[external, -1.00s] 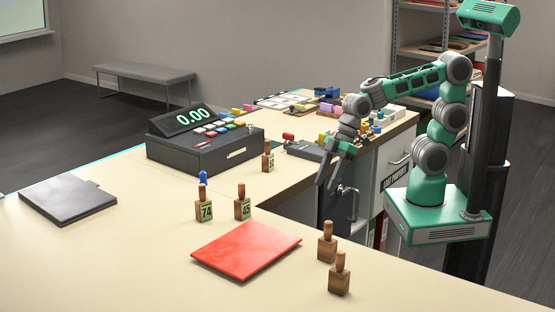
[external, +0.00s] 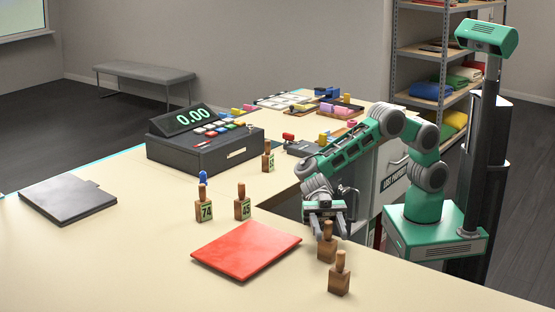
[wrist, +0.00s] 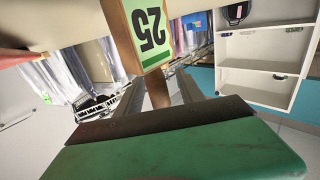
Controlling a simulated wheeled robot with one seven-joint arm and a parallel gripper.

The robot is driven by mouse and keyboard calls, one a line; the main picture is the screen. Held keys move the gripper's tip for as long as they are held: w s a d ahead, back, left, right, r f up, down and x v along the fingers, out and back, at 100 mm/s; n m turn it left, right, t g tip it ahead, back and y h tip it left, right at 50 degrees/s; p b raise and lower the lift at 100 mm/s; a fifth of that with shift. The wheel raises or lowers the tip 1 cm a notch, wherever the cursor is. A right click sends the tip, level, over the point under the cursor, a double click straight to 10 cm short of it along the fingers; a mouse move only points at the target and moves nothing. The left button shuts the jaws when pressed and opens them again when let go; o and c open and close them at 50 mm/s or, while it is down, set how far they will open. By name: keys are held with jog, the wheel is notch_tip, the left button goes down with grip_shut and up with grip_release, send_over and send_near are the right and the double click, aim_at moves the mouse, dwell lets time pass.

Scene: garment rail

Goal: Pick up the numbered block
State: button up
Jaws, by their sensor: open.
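A wooden block with a peg handle (external: 327,248) stands near the front right of the counter. My gripper (external: 328,226) is open at its peg. In the wrist view a block with a green label reading 25 (wrist: 148,32) appears upside down, its peg (wrist: 157,90) between my open fingers (wrist: 158,84); contact cannot be told. Another pegged block (external: 339,278) stands just in front. Blocks labelled 74 (external: 204,210) and apparently 45 or 65 (external: 243,207) stand left of centre. One more (external: 268,160) stands by the cash register. The two nearest blocks show no number in the external view.
A red mat (external: 246,250) lies left of my gripper. A dark clipboard-like folder (external: 67,199) lies far left. The cash register (external: 205,145) reads 0.00. Small coloured items and trays (external: 325,112) fill the back. The counter's front is clear.

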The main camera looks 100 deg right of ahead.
jog(key=shift+c, duration=0.6)
grip_shut()
dwell(0.8)
